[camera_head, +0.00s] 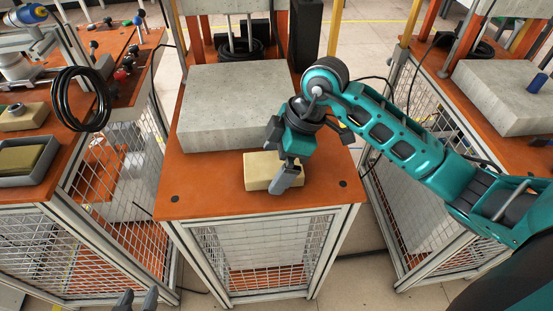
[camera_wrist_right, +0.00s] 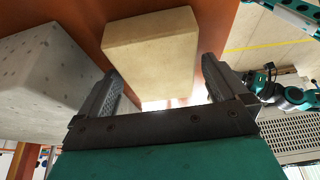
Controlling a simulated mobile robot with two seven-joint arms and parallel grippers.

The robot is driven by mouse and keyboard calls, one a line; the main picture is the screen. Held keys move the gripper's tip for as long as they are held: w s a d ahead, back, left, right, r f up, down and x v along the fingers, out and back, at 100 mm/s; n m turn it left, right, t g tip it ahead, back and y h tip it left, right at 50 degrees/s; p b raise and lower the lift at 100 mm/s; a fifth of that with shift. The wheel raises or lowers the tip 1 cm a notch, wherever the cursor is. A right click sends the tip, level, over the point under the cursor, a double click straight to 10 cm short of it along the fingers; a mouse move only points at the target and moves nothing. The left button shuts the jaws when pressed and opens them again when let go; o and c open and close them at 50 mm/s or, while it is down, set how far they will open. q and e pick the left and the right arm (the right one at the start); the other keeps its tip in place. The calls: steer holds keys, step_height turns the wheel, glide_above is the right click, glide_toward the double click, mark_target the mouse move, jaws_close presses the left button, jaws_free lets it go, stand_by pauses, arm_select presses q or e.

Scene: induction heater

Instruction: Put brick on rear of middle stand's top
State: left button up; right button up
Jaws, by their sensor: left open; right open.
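The tan brick (camera_head: 259,170) lies on the orange top of the middle stand (camera_head: 190,190), near its front edge and in front of a large grey concrete block (camera_head: 225,110). My right gripper (camera_head: 273,162) is open above the brick, and one finger hides part of it. In the right wrist view the brick (camera_wrist_right: 150,50) shows just ahead of the open fingers (camera_wrist_right: 160,78), with a gap between it and the palm. I cannot tell whether a finger touches it. My left gripper (camera_head: 138,298) is open and empty at the bottom edge of the head view, low in front of the stands.
Behind the concrete block are a black coil (camera_head: 240,50) and a dark upright box (camera_head: 305,35). The left stand holds a grey tray (camera_head: 25,180) with a tan piece and a black cable coil (camera_head: 82,98). The right stand bears another concrete block (camera_head: 500,98).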

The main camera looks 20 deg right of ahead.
steer(key=p+v, duration=0.1)
steer(key=v, duration=1.1)
steer(key=shift+s, duration=0.15)
